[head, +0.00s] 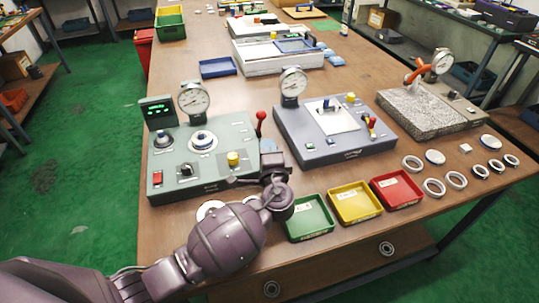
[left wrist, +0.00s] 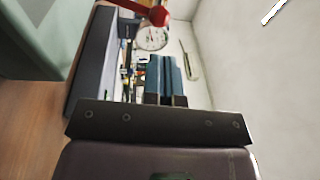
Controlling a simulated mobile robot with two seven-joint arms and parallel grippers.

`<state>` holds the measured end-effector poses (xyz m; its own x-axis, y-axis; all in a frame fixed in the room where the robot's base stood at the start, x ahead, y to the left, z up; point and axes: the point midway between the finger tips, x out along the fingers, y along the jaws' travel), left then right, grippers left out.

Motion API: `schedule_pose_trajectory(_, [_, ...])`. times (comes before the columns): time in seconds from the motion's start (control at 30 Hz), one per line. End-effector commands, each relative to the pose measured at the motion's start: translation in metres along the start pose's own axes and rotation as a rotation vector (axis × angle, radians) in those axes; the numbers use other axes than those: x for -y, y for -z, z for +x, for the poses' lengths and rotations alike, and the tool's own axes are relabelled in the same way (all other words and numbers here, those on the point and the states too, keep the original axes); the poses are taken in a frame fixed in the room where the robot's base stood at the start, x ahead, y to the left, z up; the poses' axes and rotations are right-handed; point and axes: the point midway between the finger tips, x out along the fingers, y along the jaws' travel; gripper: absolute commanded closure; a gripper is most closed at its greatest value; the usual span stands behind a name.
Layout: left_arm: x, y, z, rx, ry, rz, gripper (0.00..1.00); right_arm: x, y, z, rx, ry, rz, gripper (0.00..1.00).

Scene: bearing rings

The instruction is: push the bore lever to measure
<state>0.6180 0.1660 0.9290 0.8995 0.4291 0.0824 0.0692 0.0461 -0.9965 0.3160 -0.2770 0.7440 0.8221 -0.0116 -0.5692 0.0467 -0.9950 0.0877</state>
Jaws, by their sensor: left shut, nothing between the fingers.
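The bore lever is a red ball knob on a short red stem (head: 261,118), at the right rear edge of the grey-green gauge station (head: 205,175), which carries a round dial (head: 193,99) and a green readout. In the left wrist view the red knob (left wrist: 158,15) shows at the top, beyond my fingertips. My left gripper (head: 268,158) is by the station's right edge, in front of the lever. Its blue-grey fingers (left wrist: 166,75) are together and empty, apart from the knob in the picture. My right gripper is not in view.
A second blue-grey gauge station (head: 335,140) stands close on the right. Green (head: 310,218), yellow (head: 355,203) and red (head: 397,189) trays lie along the front edge. Several rings (head: 434,188) lie farther right. A granite block (head: 425,108) stands behind them.

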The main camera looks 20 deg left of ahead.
Motion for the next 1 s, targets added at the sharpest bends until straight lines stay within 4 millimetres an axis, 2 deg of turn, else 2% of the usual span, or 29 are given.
schedule_pose_trajectory(0.3, [-0.002,0.000,0.056,0.001,0.001,0.003,1.00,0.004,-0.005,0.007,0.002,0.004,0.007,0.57])
schedule_pose_trajectory(0.5, [-0.002,0.000,0.079,0.001,-0.001,0.003,1.00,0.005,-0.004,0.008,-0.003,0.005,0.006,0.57])
schedule_pose_trajectory(0.7, [-0.001,0.000,0.088,0.000,-0.001,0.002,1.00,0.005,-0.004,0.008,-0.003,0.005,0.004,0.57])
schedule_pose_trajectory(1.0, [0.000,0.000,0.089,0.000,0.000,0.001,1.00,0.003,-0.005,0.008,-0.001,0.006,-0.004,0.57])
